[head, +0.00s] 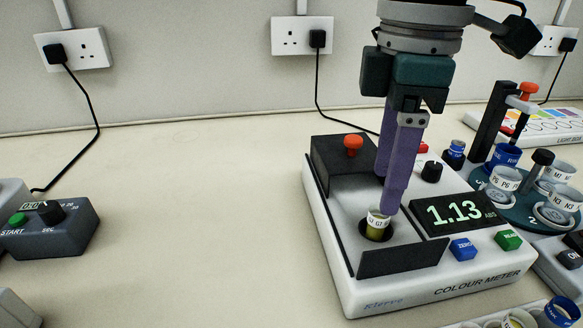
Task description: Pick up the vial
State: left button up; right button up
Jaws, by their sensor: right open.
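A small vial (377,227) with a white lettered label and olive-yellow content stands in the round well of the colour meter (345,285). Its lower part is hidden in the well. My right gripper (387,194) reaches down from above with its purple fingers pointing at the vial. The fingers are open, one nearer the camera and partly covering the other. The fingertips are at the vial's top; I cannot tell whether they touch it. My left gripper is not in view.
The meter's dark lid flap (402,259) stands in front of the well, and a black block with a red knob (353,144) behind it. A carousel of labelled vials (503,180) stands at right, a timer box (50,228) at left.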

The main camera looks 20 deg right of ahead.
aim_at(376, 228)
notch_tip(376, 228, down, 5)
jog(key=shift+s+r, duration=0.1)
grip_shut()
dwell(0.6)
